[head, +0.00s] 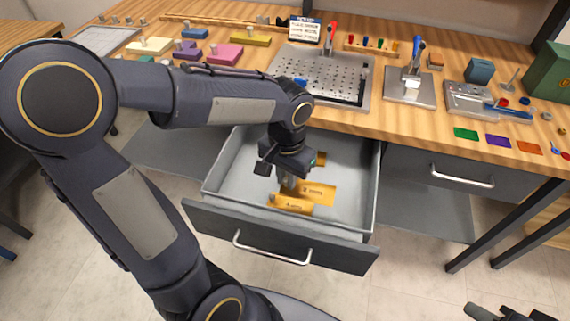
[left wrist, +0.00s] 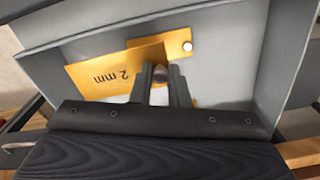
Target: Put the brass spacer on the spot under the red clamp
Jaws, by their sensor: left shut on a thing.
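The open drawer (head: 215,178) holds brass spacers: one at the front (head: 293,204), one beside it (head: 320,191) and one farther back (head: 319,158). My left gripper (head: 287,184) reaches down into the drawer. In the left wrist view its fingers (left wrist: 161,76) are shut on a small grey knob at a brass spacer (left wrist: 98,72) marked "2 mm"; the fingers hide part of it. The red clamp (head: 331,32) stands at the back of the perforated plate (head: 318,72); the spot under it cannot be made out. My right gripper (head: 500,313) is partly cut off at the bottom right.
The drawer's front panel (head: 280,236) and side walls surround my left gripper. The wooden bench (head: 400,120) is above and behind it. A blue-handled clamp (head: 416,55) stands right of the plate. Coloured blocks and small tools lie along the bench.

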